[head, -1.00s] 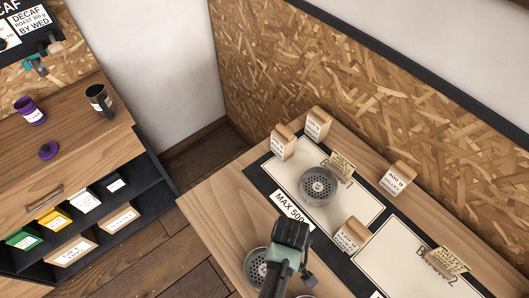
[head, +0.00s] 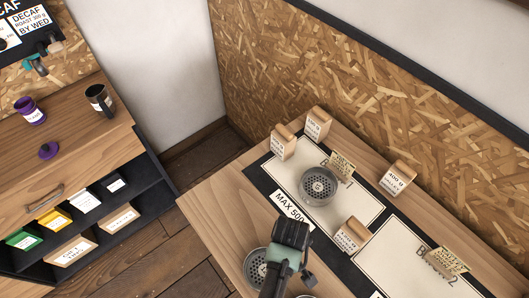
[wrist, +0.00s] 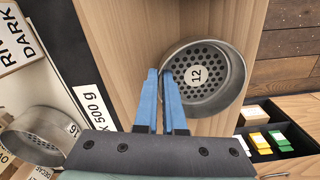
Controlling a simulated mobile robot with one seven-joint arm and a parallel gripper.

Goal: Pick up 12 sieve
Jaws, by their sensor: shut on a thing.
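The 12 sieve (wrist: 208,84) is a round grey metal pan with a perforated floor and a white disc marked 12. In the wrist view it is right of centre, over the bare wood of the bench. My gripper (wrist: 159,73) has its two blue fingers shut on the sieve's left wall, one finger on each side of it. In the head view the sieve (head: 255,268) is at the bottom, partly covered by my arm, and the fingertips are hidden. I cannot tell whether the sieve still touches the bench.
Another sieve, marked 16 (wrist: 40,136), sits on the Batch 1 mat, which also shows in the head view (head: 345,208). Wooden blocks with labels (head: 352,235) stand around the mats. A Batch 2 mat (head: 395,258) lies to the right. A shelf unit (head: 150,160) stands left.

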